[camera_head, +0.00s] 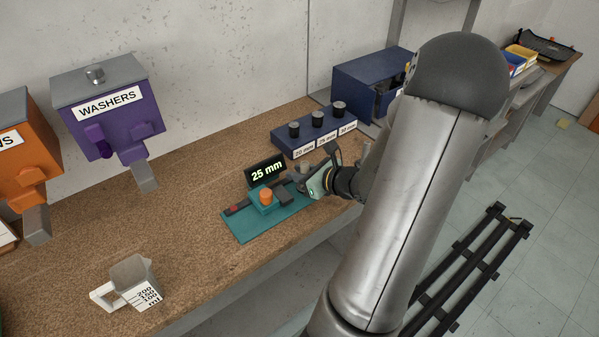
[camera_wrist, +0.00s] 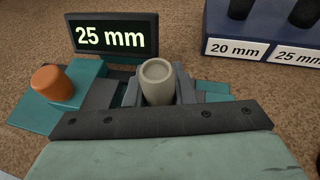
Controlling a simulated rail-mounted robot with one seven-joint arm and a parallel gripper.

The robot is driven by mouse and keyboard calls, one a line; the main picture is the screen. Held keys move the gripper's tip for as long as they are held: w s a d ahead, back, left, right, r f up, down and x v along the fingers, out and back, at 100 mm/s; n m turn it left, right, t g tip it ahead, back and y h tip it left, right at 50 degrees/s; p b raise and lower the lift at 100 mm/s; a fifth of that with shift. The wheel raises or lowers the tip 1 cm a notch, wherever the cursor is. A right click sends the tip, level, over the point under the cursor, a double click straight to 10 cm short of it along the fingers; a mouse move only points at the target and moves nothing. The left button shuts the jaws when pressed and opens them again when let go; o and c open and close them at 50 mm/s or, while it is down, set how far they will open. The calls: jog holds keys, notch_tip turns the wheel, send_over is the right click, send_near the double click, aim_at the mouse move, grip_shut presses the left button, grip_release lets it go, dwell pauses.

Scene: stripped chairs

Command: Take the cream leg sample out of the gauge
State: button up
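The cream leg sample (camera_wrist: 157,84) stands upright in the gauge, between dark grey parts on its left and right in the wrist view. The gauge has a teal base (camera_head: 247,231), an orange knob (camera_head: 266,195) and a black display (camera_head: 266,171) reading 25 mm. The knob also shows in the wrist view (camera_wrist: 53,84), as does the display (camera_wrist: 112,36). My gripper (camera_head: 303,187) is at the right end of the gauge, close to the sample. I cannot tell whether its fingers touch the sample or stand apart from it.
A blue block (camera_head: 314,137) with several black pegs, labelled by size, stands behind the gauge. A blue box (camera_head: 367,83) is farther back. A purple washers dispenser (camera_head: 108,105) hangs at left. The bench left of the gauge is clear.

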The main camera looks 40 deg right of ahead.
grip_shut()
jog(key=shift+a, duration=0.2)
jog(key=shift+a+b, duration=0.4)
jog(key=shift+a, duration=0.35)
jog(key=shift+a, duration=0.15)
jog(key=o, duration=0.7)
grip_release()
